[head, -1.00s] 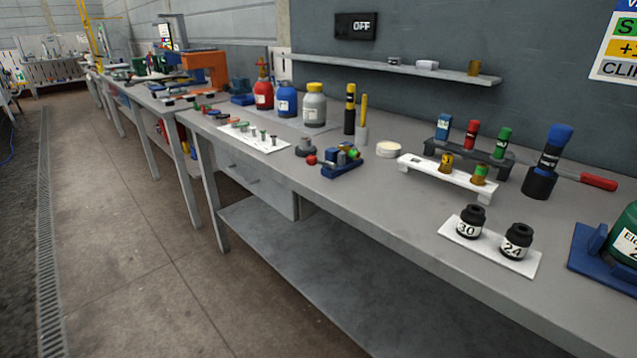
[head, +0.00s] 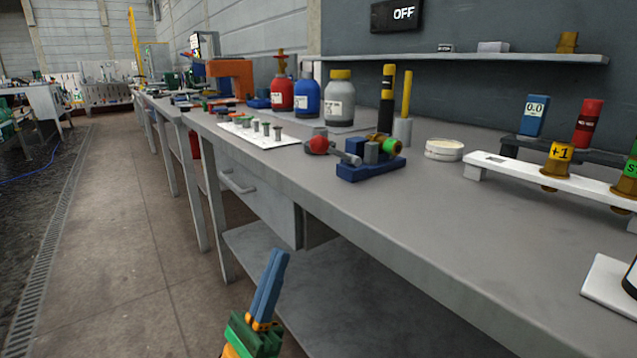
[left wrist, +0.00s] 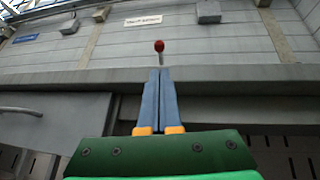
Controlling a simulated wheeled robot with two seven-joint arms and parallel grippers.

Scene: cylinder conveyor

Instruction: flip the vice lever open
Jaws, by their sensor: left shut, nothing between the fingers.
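The vice (head: 372,162) is a small blue block assembly on the grey workbench, with a green and brass round piece held at its right. Its lever ends in a red ball (head: 318,145) that points left, toward the bench's front edge. The red ball also shows in the left wrist view (left wrist: 159,46), above the bench edge and just beyond my fingertips. My left gripper (head: 278,254) has blue fingers pressed together and empty. It is in front of the bench, below the tabletop and apart from the vice. My right gripper is not in view.
The workbench (head: 440,215) has a drawer with a handle (head: 238,182) under its front edge. A white tray of small pegs (head: 262,134) lies left of the vice. Bottles (head: 339,97) stand behind, a round white dish (head: 444,149) to the right. The floor at left is clear.

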